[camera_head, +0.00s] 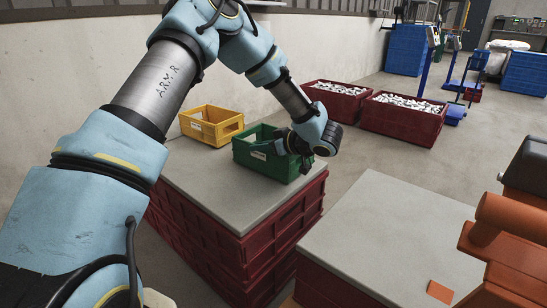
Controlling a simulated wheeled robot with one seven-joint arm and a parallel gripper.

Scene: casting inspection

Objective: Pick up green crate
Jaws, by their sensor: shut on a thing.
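The green crate (262,161) is on or just above the grey top of a red stack at the centre; I cannot tell whether it touches the top. It looks upright, with a pale label on its front left side. My gripper (302,160) is at the crate's right end and is shut on it. The fingertips are mostly hidden by the wrist and the crate wall. The crate's inside shows only in part.
A yellow crate (212,139) stands close behind and left on the same grey top (215,190). Another grey-topped stack (385,230) is at the right, bearing an orange square (440,292). Red bins of pale parts (403,122) stand on the floor behind.

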